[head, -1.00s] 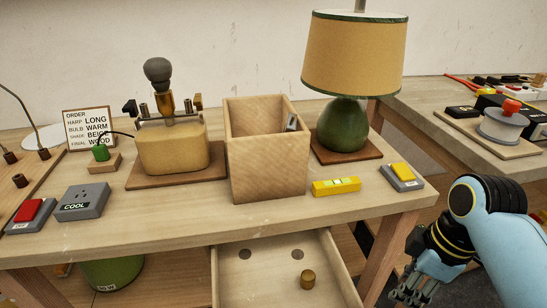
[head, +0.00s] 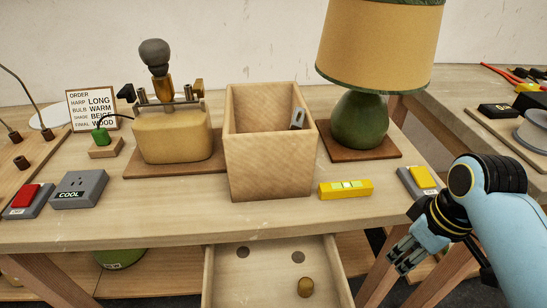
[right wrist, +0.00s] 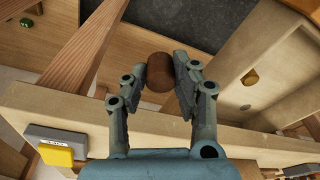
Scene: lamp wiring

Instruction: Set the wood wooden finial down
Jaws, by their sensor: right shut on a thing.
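The wooden finial (right wrist: 160,72) is a small dark brown rounded piece, seen in the right wrist view between my right fingertips. My right gripper (right wrist: 162,75) is shut on it. In the head view my right gripper (head: 402,257) is at the lower right, beyond the table's front edge and to the right of the open drawer. The finial cannot be made out there. The order card (head: 92,109) at the back left reads finial wood. My left gripper is not in view.
The open drawer (head: 228,283) holds a brass-coloured knob (head: 305,287) and has round recesses. On the table (head: 250,222) stand a wooden bin (head: 270,165), a green lamp (head: 360,120), a yellow level (head: 345,189) and a yellow switch (head: 422,177). The front strip of tabletop is mostly clear.

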